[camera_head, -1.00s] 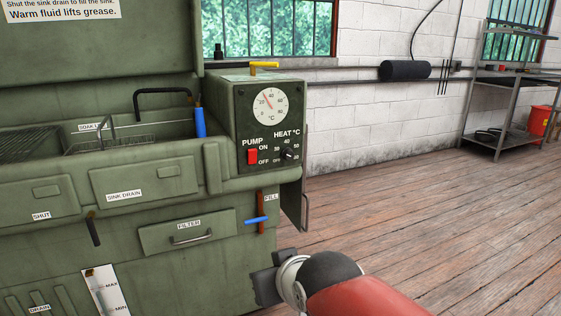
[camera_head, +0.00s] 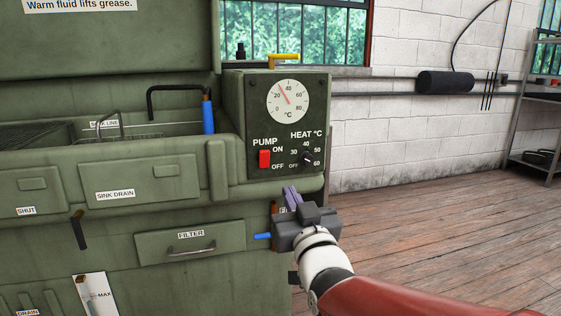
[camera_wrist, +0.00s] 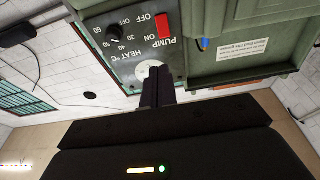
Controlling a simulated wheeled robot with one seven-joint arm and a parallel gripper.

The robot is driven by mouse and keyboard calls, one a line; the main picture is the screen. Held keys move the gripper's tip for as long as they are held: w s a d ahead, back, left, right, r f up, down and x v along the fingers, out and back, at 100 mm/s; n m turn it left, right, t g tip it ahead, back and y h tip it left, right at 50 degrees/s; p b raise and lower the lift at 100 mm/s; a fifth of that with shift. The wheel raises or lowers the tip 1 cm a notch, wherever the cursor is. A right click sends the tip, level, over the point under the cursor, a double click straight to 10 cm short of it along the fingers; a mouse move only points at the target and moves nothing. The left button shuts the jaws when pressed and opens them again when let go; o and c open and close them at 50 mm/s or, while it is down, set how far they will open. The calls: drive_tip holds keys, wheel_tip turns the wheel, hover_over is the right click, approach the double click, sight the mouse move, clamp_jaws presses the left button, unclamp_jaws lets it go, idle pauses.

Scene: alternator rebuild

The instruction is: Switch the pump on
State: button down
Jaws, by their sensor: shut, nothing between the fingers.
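The red pump switch (camera_head: 264,159) is a small rocker on the dark control panel (camera_head: 287,120) of the green parts washer, between the ON and OFF labels. My gripper (camera_head: 291,196) is shut and empty, below and to the right of the switch and apart from it. In the wrist view the switch (camera_wrist: 162,25) shows beyond the shut fingers (camera_wrist: 157,85), with the panel appearing upside down. Which end of the rocker is pressed is too small to tell.
The heat knob (camera_head: 308,158) is just right of the switch, and the round gauge (camera_head: 288,102) is above. A blue-handled fill lever (camera_head: 263,236) is partly hidden behind my gripper. The wooden floor (camera_head: 430,250) to the right is clear.

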drive_tip(key=p, duration=0.2)
approach(268, 148)
drive_tip(key=x, duration=0.5)
drive_tip(key=shift+w+r+g+p, duration=0.15)
drive_tip(key=shift+r+g+p, duration=0.3)
drive_tip(key=shift+g+p, duration=0.45)
drive_tip(key=r+g+h+p, duration=0.1)
drive_tip(key=p, duration=0.2)
drive_tip(key=shift+w, duration=0.15)
drive_tip(key=shift+w+a+r+g+p, duration=0.15)
drive_tip(key=shift+g+p, duration=0.55)
drive_tip(key=shift+p, duration=0.05)
